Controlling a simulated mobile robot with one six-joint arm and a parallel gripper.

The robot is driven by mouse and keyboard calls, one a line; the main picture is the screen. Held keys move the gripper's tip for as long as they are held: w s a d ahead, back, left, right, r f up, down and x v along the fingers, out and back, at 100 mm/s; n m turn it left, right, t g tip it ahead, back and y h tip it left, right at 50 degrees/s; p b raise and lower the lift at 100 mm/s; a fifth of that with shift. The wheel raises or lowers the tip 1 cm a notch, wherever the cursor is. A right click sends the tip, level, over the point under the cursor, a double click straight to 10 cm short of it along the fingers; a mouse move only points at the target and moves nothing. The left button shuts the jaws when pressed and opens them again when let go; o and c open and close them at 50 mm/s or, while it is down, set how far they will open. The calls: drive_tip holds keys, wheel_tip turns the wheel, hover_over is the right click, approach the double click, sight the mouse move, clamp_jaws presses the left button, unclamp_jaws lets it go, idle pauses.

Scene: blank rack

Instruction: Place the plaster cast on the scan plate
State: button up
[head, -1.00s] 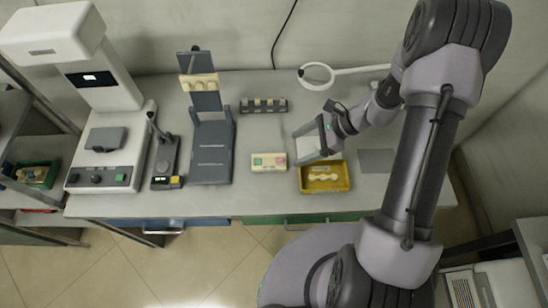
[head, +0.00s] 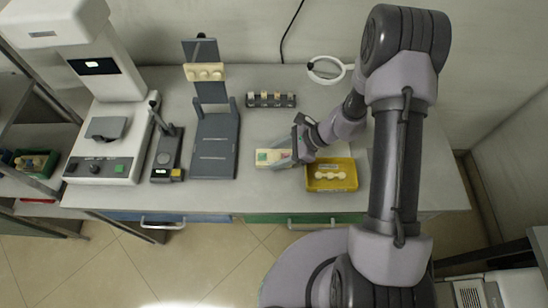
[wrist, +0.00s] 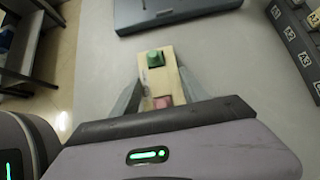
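A cream block (head: 268,158) with a green and a pink piece on top lies on the bench; it also shows in the wrist view (wrist: 160,78). My gripper (head: 283,155) is low over its right end. In the wrist view my fingers are open, one along each side of the block, very close to it. A cream lumpy piece (head: 330,175), perhaps a cast, lies in a yellow tray (head: 332,187) right of my gripper. A grey plate (head: 105,128) on the white scanner-like machine may be the scan plate.
The dark stand's base (head: 214,147) and a small device with a lever (head: 166,155) stand between the block and the machine. A rack of small parts (head: 271,100) and a ring magnifier (head: 326,70) are at the back.

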clamp_jaws()
drive_tip(key=shift+r, duration=0.1)
